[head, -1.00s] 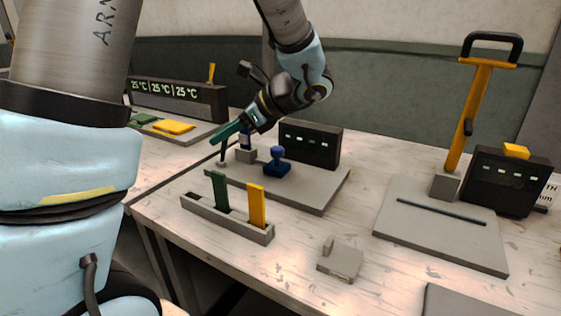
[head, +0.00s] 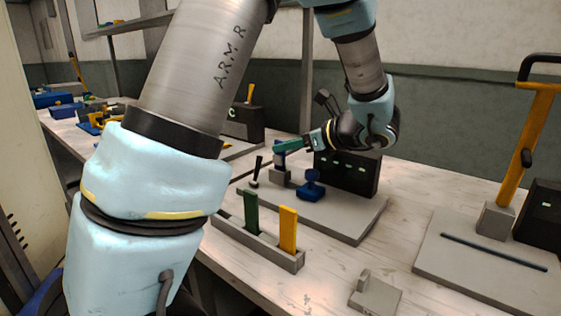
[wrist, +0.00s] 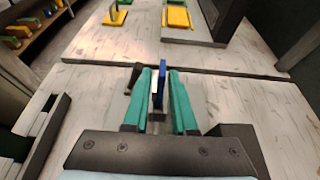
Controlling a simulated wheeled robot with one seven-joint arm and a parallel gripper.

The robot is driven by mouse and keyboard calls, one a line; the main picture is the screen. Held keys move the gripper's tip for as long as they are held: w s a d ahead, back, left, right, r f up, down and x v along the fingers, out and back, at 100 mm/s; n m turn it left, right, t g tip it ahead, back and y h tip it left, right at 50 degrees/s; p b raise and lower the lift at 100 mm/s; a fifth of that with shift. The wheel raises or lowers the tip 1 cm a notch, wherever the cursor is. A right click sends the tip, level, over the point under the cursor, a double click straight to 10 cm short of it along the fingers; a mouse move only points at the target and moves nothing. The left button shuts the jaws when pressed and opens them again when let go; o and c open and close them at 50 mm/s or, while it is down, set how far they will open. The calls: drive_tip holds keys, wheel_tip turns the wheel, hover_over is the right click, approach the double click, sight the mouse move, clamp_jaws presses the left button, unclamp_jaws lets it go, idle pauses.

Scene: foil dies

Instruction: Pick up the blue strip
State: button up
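A blue strip (wrist: 163,88) stands between the two green fingers of my gripper (wrist: 160,98) in the wrist view; a white face shows along its left side. The fingers are apart, with a narrow gap visible on the strip's right, so my gripper looks open around it. In the head view, my gripper (head: 290,146) is at the strip's upper part; the strip (head: 280,160) stands upright in a small grey block (head: 280,178). The fingers partly hide its top.
A blue knobbed piece (head: 311,187) sits on the grey base plate (head: 345,222) beside the block, before a black display box (head: 346,172). A grey rack (head: 245,243) in front holds a green strip (head: 251,213) and a yellow strip (head: 288,230). A yellow-handled press (head: 520,140) stands right.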

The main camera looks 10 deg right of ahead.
drive_tip(key=shift+p+x, duration=0.6)
drive_tip(key=shift+x, duration=2.15)
drive_tip(key=shift+d+r, duration=0.1)
clamp_jaws()
